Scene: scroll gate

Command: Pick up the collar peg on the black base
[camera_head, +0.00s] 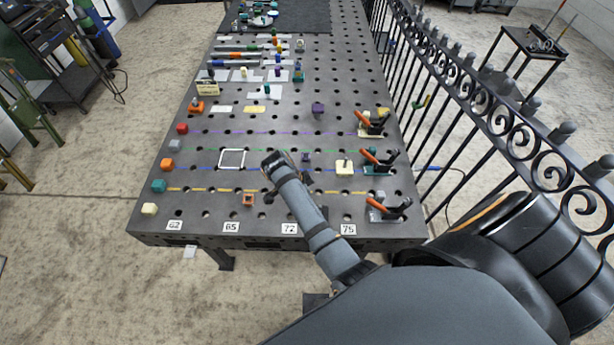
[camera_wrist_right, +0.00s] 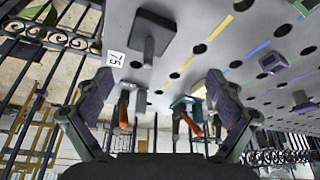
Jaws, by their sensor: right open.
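In the right wrist view a dark collar peg on a square black base (camera_wrist_right: 150,46) stands on the table, beyond the fingertips and left of centre. In the head view I cannot make it out; my right forearm covers part of that area. My right gripper (camera_wrist_right: 163,92) is open, its two fingers wide apart with nothing between them. In the head view the right gripper (camera_head: 281,163) is over the middle of the near table half, its fingers hard to make out. My left gripper is not in view.
The perforated table (camera_head: 225,215) has toggle clamps along its right edge, including a teal-based one (camera_head: 378,165). Iron railings (camera_head: 435,110) stand beyond the right edge.

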